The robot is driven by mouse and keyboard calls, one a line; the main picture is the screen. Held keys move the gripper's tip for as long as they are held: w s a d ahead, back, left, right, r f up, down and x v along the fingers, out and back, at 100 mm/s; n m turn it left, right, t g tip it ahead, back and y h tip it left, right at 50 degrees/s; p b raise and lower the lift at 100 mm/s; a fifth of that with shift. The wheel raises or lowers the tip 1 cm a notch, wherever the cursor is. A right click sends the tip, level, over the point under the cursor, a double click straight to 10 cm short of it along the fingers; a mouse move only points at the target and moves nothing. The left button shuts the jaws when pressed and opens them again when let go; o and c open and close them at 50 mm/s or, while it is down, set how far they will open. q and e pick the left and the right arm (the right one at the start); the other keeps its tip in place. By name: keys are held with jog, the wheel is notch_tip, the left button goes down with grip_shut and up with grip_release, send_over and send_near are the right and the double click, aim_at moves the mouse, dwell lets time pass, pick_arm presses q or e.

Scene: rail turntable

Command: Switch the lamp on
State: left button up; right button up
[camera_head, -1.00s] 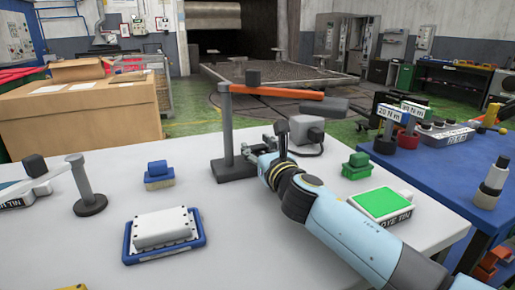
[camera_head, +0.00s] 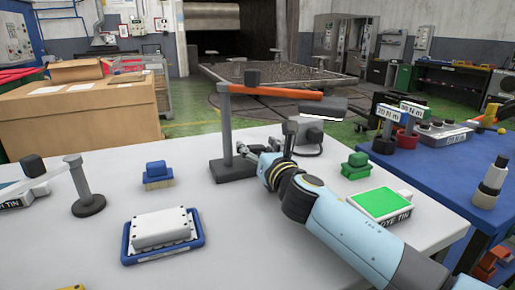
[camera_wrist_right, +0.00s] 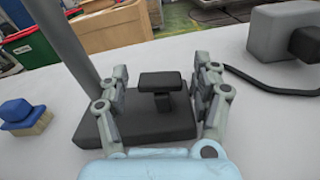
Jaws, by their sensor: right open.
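The lamp has an orange arm (camera_head: 275,92) on a grey post, a dark base (camera_head: 233,170) and a dark grey head (camera_head: 322,107). A bright white strip shows under the head. In the right wrist view a black T-shaped switch (camera_wrist_right: 160,80) stands on the lamp's base (camera_wrist_right: 150,128), with the post to its left. My right gripper (camera_head: 248,147) is low beside the post. In the wrist view its open fingers (camera_wrist_right: 160,85) are on either side of the switch, with gaps visible. My left gripper is not in view.
A grey box (camera_head: 304,140) with a cable sits right of the lamp. A blue brush (camera_head: 157,175), a green brush (camera_head: 356,166), a green-topped dye tin (camera_head: 384,204) and a blue-rimmed tray (camera_head: 128,252) are on the white table. A post with an arm (camera_head: 83,185) stands at left.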

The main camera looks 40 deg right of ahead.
jog(key=v, duration=1.2)
